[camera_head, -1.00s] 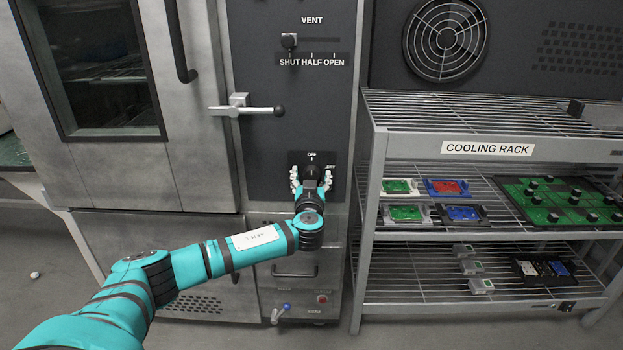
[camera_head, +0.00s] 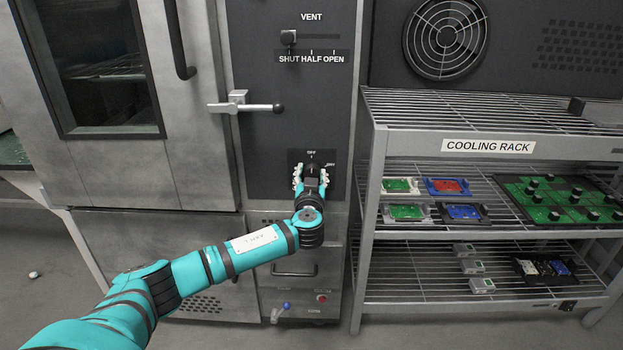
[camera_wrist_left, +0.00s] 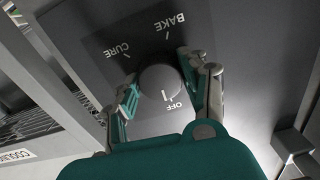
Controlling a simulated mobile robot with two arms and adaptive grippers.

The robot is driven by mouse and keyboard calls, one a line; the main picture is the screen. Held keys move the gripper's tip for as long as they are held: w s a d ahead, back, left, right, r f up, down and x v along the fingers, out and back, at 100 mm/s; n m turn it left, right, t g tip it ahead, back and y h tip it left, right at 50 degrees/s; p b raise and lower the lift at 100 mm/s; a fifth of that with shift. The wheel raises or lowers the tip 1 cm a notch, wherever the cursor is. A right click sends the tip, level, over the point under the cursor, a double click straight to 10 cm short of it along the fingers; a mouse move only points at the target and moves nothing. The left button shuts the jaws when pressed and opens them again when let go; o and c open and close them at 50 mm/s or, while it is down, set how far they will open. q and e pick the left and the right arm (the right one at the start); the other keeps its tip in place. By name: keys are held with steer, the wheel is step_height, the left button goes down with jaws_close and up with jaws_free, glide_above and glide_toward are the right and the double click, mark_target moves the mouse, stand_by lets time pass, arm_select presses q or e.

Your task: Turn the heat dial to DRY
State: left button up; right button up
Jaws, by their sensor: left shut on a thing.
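The heat dial (camera_wrist_left: 159,82) is a round dark knob on a dark panel. In the left wrist view, BAKE, CURE and OFF are printed around it. A short white line shows at its edge by OFF. In the head view the dial (camera_head: 312,169) sits low on the oven's control column, with OFF above it and DRY at its upper right. DRY is hidden in the wrist view. My left gripper (camera_head: 311,174) is shut on the dial, one finger on each side; its fingers also show in the wrist view (camera_wrist_left: 161,88). My right gripper is not in view.
The vent slider (camera_head: 289,38) stands at SHUT, above the dial. A door handle lever (camera_head: 250,108) sticks out at the upper left of the dial. The cooling rack (camera_head: 380,165), with several boards on its shelves, stands close on the right.

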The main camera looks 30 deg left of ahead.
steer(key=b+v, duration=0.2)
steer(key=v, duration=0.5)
arm_select(q)
steer(key=m, duration=0.3)
steer(key=shift+f+p, duration=0.1)
steer(key=shift+p, duration=0.25)
steer(key=m+p, duration=0.2)
steer(key=m, duration=0.3)
steer(key=shift+p, duration=0.3)
steer(key=m+p, duration=0.2)
steer(key=m, duration=0.2)
steer(key=shift+m+p, duration=0.35)
steer(key=shift+m, duration=0.25)
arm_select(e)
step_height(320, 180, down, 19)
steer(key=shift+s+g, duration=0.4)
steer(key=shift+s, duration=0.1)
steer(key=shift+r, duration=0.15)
arm_select(q)
steer(key=o, duration=1.2)
